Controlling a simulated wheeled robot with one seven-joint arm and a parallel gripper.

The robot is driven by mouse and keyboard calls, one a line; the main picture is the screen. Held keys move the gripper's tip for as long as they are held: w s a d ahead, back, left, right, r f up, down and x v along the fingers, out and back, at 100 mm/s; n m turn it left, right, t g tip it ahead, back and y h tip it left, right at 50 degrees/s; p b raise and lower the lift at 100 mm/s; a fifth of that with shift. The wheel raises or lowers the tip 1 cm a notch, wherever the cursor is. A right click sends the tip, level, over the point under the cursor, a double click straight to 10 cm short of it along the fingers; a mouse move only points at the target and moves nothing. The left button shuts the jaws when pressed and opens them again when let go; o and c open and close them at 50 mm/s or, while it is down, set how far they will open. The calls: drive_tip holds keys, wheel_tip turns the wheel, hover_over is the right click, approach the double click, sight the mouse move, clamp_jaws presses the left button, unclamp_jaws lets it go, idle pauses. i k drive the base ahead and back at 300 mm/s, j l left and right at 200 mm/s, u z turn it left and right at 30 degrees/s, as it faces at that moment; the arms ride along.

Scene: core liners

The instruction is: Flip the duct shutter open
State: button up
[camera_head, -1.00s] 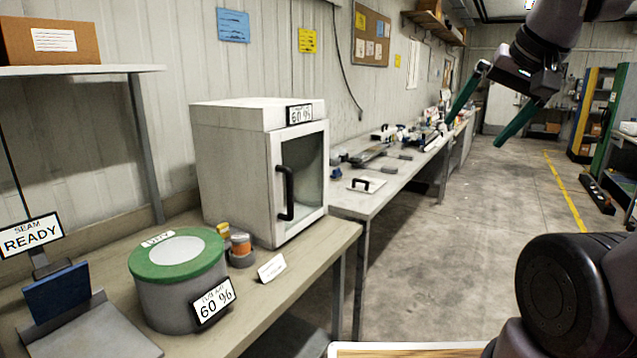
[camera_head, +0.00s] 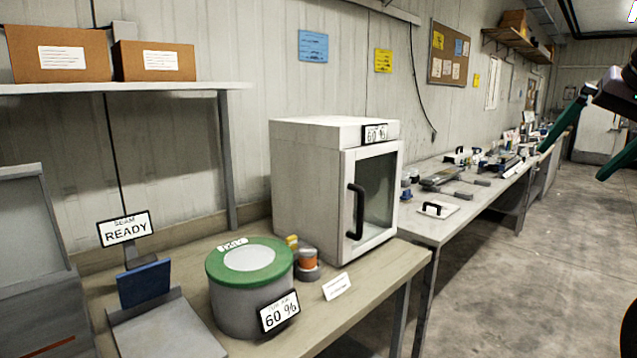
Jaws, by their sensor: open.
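No part is clearly recognisable as a duct shutter, and I cannot tell which thing here it is. My gripper (camera_head: 573,163) shows at the right edge, partly cut off by the frame. Its two green fingers are spread apart with nothing between them. It is in the air over the aisle, well away from the near bench.
The near bench (camera_head: 395,262) holds a white cabinet (camera_head: 305,185) with a black-handled glass door, a green-lidded drum (camera_head: 232,305), a READY sign (camera_head: 125,228) and a blue plate (camera_head: 144,284) on a grey stand. A grey machine (camera_head: 35,270) stands left. The aisle floor is clear.

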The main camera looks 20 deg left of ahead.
sight(292, 242)
drive_tip(key=i+j+u, duration=0.1)
drive_tip(key=j+u, duration=0.35)
drive_tip(key=i+j+u, duration=0.15)
drive_tip(key=u, duration=0.25)
